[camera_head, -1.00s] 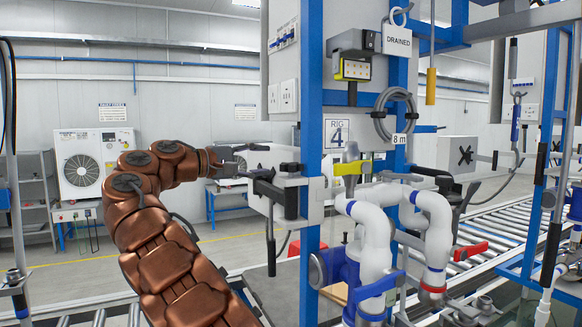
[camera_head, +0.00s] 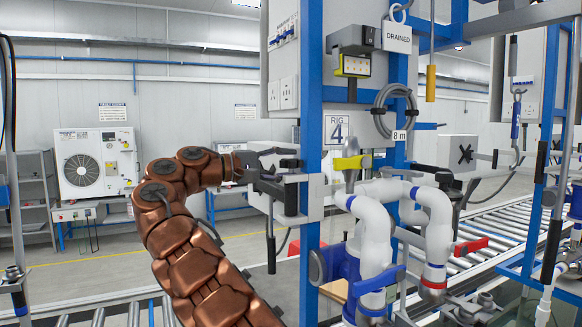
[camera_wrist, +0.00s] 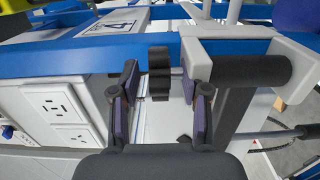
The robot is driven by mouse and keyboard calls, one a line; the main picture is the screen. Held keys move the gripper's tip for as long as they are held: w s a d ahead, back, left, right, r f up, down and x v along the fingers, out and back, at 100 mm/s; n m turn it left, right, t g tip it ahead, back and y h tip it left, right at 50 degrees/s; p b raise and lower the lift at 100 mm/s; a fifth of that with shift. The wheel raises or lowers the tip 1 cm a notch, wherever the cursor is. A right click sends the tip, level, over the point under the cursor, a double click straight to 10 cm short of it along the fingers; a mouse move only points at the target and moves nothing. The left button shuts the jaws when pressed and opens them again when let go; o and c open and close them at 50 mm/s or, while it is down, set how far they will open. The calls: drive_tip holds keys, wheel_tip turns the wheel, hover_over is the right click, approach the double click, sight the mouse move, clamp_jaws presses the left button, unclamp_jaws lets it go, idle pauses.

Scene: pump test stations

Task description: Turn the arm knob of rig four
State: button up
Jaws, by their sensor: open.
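Rig four (camera_head: 312,80) is the blue-framed station with the "RIG 4" sign (camera_head: 337,131); the sign also shows in the wrist view (camera_wrist: 118,22). The arm knob (camera_wrist: 160,72) is a small black lobed knob in front of the blue post. It is also a small dark shape in the head view (camera_head: 290,163), partly hidden by the gripper. My gripper (camera_head: 276,158) reaches in from the left. In the wrist view my gripper (camera_wrist: 159,84) is open, with one finger on each side of the knob. Gaps show between the fingers and the knob.
A white bracket (camera_wrist: 205,58) with a thick dark bar (camera_wrist: 250,72) stands close to the right finger. A panel with sockets (camera_wrist: 55,110) lies on the left. White pipes (camera_head: 376,225) and a yellow handle (camera_head: 352,163) are right of the post.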

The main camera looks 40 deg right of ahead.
drive_tip(key=shift+x, duration=0.75)
drive_tip(key=shift+c, duration=0.2)
clamp_jaws()
